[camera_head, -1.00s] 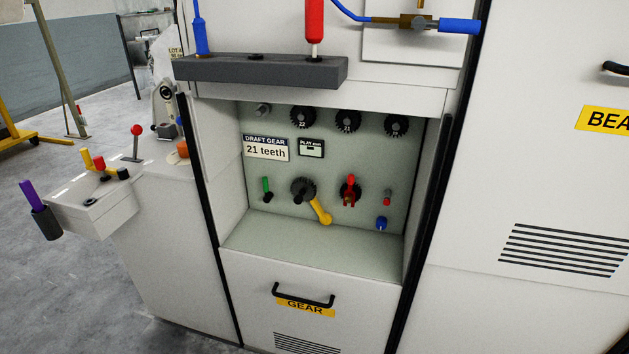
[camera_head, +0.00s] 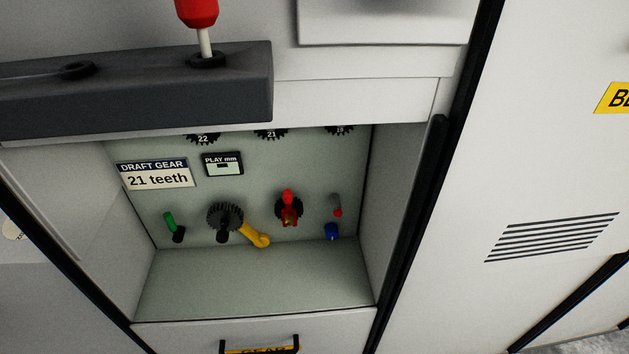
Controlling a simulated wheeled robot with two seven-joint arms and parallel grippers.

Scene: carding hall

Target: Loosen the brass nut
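The open gear recess (camera_head: 262,280) fills the lower middle of the view. On its back wall a red-handled part (camera_head: 287,196) sits on a dark round gear, with a small brassy spot (camera_head: 290,214) at its middle; this may be the brass nut, but it is too small to be sure. Left of it is a dark toothed gear (camera_head: 222,213) with a yellow lever (camera_head: 256,236) slanting down to the right. Neither of my grippers shows in the view.
A green lever (camera_head: 170,221) is at left in the recess, a blue knob (camera_head: 331,231) at right. A sign (camera_head: 156,174) reads "21 teeth", beside a play gauge (camera_head: 223,164). A dark shelf (camera_head: 140,90) holding a red-handled tool (camera_head: 197,12) juts out above the recess. The recess floor is clear.

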